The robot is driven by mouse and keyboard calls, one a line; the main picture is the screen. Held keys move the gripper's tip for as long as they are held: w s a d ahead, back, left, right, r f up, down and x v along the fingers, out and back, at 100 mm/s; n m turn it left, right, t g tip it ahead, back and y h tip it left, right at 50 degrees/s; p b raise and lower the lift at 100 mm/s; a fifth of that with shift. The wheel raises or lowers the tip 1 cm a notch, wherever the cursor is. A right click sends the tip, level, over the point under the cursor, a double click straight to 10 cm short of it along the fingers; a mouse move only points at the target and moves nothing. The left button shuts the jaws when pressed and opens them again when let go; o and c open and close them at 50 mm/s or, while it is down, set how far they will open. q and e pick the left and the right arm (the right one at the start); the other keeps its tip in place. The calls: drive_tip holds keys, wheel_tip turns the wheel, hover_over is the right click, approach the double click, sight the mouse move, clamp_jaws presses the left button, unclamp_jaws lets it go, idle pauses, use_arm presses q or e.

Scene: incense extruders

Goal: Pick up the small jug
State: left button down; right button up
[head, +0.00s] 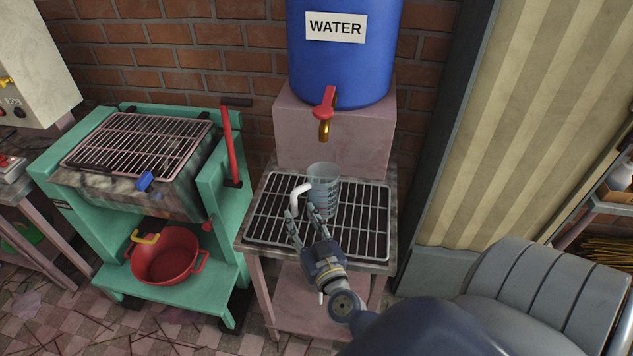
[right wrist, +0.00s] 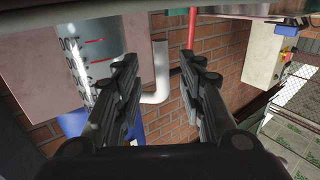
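The small jug (head: 324,190) is clear, with dark measuring marks and a white handle on its left side. It stands upright on the metal grate of the stand under the water tap. My right gripper (head: 301,211) is in front of the jug, at its handle. In the right wrist view the jug (right wrist: 90,62) is at the upper left, and its white handle (right wrist: 160,72) shows between the two spread fingers of my right gripper (right wrist: 156,65). The fingers look apart from the handle. My left gripper is not in view.
A blue water barrel (head: 345,65) with a red-handled tap (head: 324,108) stands above the pink block behind the jug. Left is a green press frame (head: 110,275) with a red pot (head: 167,262) below. The grate (head: 365,225) is otherwise clear.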

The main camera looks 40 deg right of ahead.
sight(296, 210)
drive_tip(key=x, duration=0.5)
drive_tip(key=shift+w+a+f, duration=0.1)
drive_tip(key=shift+w+f, duration=0.05)
drive_tip(key=shift+f, duration=0.1)
drive_tip(key=shift+r, duration=0.1)
clamp_jaws()
